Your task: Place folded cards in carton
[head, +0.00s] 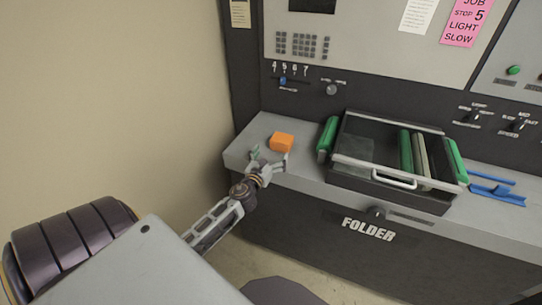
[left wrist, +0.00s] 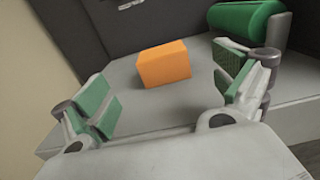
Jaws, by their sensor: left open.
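A small orange block (head: 282,142) lies on the left part of the grey ledge; in the left wrist view the orange block (left wrist: 164,65) is ahead of my gripper. My left gripper (head: 270,160) is open and empty, just in front of the block and apart from it. Its green-padded fingers show at both sides in the left wrist view (left wrist: 170,98). I cannot make out folded cards or a carton for certain. A dark open drawer-like tray (head: 368,160) holds upright green and pale slats (head: 412,153) on its right side. My right gripper is out of view.
A green roller-like bar (head: 327,138) stands left of the tray and another (head: 457,161) right of it. Blue pieces (head: 496,192) lie at the ledge's right. The control panel (head: 375,40) rises behind. The grey ledge (head: 250,139) is bare around the block.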

